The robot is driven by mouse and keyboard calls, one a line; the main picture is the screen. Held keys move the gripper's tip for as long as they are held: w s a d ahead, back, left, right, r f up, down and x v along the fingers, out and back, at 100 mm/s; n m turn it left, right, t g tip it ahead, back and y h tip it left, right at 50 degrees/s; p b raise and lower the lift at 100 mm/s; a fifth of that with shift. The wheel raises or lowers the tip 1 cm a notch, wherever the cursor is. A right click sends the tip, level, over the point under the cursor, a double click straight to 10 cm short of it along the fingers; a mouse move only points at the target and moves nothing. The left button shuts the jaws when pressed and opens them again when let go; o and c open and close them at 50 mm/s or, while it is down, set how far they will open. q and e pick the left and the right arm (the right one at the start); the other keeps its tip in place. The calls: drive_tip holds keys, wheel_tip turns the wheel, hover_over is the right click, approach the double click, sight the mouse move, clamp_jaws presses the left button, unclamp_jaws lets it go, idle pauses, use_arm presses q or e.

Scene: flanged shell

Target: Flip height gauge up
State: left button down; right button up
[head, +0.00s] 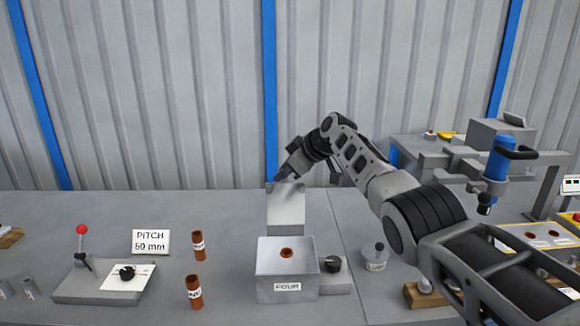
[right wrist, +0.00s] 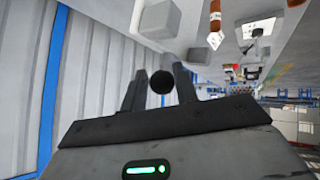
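No part carries a readable height-gauge label. A pale grey upright piece (head: 286,210) stands just behind the metal block marked FOUR (head: 287,270), which has a copper-coloured piece (head: 287,253) in its top. My right gripper (head: 282,178) is at the top of the upright piece, its fingers small and partly hard to make out. In the right wrist view, my right gripper (right wrist: 160,88) has its fingers apart, with a round black knob (right wrist: 162,82) showing between them. I cannot tell whether they touch it. My left gripper is out of view.
Two copper-coloured tubes (head: 194,291) stand left of the block. A red-knobbed lever fixture (head: 82,230) and a PITCH 50 mm sign (head: 151,242) are further left. A black dial (head: 333,264) is beside the block. A blue-bodied press (head: 498,157) stands at right.

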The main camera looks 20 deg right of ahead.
drive_tip(key=shift+s+f, duration=0.15)
drive_tip(key=shift+f, duration=0.15)
drive_tip(key=b+v, duration=0.2)
drive_tip(key=v, duration=1.4)
drive_tip(key=shift+r, duration=0.35)
drive_tip(key=shift+w, duration=0.25)
